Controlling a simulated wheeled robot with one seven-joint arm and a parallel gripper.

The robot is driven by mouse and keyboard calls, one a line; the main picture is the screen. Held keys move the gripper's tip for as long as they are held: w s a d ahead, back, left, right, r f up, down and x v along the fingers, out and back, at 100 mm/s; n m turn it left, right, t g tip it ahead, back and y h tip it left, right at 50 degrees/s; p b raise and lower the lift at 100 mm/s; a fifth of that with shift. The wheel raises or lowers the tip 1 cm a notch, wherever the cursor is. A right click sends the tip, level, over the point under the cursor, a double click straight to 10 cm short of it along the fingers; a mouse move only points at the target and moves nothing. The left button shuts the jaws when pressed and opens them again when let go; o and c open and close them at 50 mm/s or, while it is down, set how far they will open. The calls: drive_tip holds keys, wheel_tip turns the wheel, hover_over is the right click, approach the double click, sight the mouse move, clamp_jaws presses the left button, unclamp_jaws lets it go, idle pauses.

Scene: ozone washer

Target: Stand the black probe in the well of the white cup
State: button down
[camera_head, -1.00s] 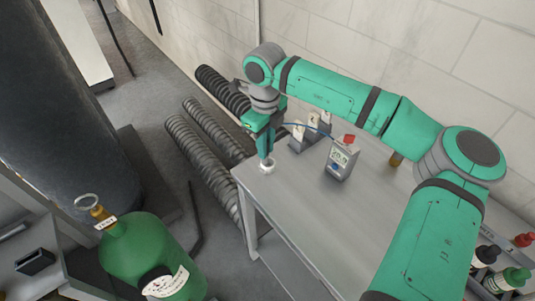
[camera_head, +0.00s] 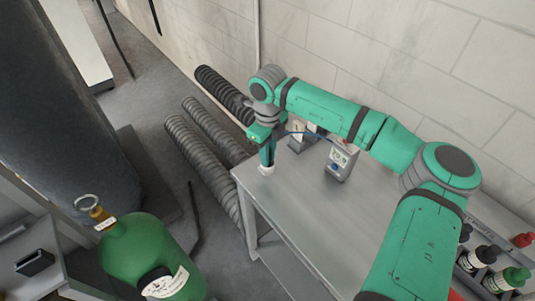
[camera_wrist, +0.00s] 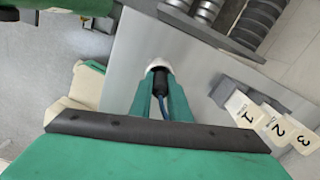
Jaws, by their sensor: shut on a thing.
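The white cup (camera_head: 266,170) stands on the grey table near its left corner. My gripper (camera_head: 267,161) points down right above it, with its fingertips at the cup's rim. In the wrist view the black probe (camera_wrist: 160,80) is between the two fingers of my gripper (camera_wrist: 160,88), which is shut on it. The probe's lower end is at the white cup (camera_wrist: 158,65), largely hidden by the fingers. I cannot tell whether the tip is inside the well. A blue cable runs from the probe.
Numbered cards in a holder (camera_wrist: 248,108) stand near the cup. Ribbed hoses (camera_head: 195,155) lie on the floor beyond the left edge.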

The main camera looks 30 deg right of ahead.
drive_tip(key=c, duration=1.7)
unclamp_jaws()
drive_tip(key=shift+f, duration=0.1)
drive_tip(key=shift+o, duration=0.2)
wheel_tip(320, 180, up, 12)
drive_tip(key=shift+r, duration=0.25)
drive_tip(key=shift+a+f, duration=0.1)
